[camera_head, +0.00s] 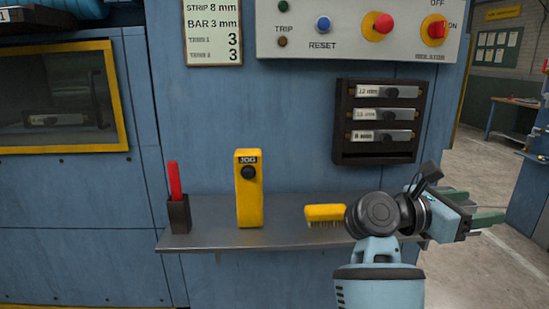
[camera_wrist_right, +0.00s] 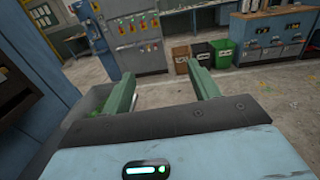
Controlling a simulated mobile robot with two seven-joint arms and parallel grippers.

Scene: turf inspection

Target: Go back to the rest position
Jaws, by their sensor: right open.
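My right gripper (camera_head: 488,207) is at the right of the head view, beyond the right end of the grey shelf, pointing right and away from the blue machine. In the right wrist view its two green fingers (camera_wrist_right: 164,90) stand wide apart with nothing between them. My right arm crosses in front of the shelf's right end and hides part of it. My left gripper is not in view.
The shelf (camera_head: 280,231) carries a red-handled tool in a dark holder (camera_head: 179,212), a yellow JOG unit (camera_head: 249,195) and a yellow brush (camera_head: 325,213). A dark rack (camera_head: 345,148) and a control panel (camera_head: 340,38) are above. Open floor (camera_head: 485,165) lies right. Bins (camera_wrist_right: 222,52) stand farther off.

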